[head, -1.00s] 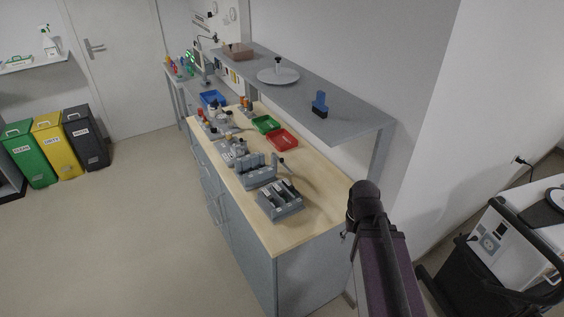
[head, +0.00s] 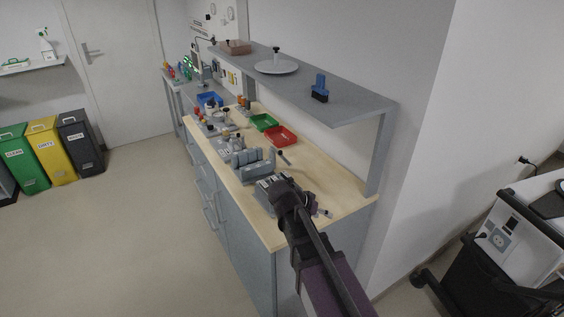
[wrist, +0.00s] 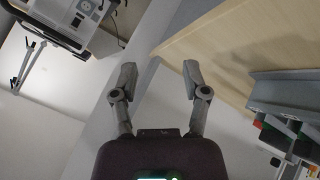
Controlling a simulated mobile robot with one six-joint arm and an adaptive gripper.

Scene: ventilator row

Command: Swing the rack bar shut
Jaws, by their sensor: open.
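A grey rack (head: 256,166) with upright rounded blocks stands on the wooden bench top. A short bar with a dark knob (head: 282,154) sticks out at its right end; it seems to be the rack bar, standing out from the rack, though its exact angle is hard to tell. My gripper is open and empty in the wrist view (wrist: 160,76), its two fingers apart over the bench edge, touching nothing. In the head view my wrist covers much of a lower grey holder (head: 262,190) at the front. A grey rack body (wrist: 285,90) shows at the right of the wrist view.
Red (head: 280,136) and green (head: 264,122) trays lie behind the racks. A shelf (head: 345,108) overhangs the bench's back, carrying a blue-handled item (head: 320,88). A black-framed cart (head: 490,250) stands at right. The bench's front right corner is mostly clear.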

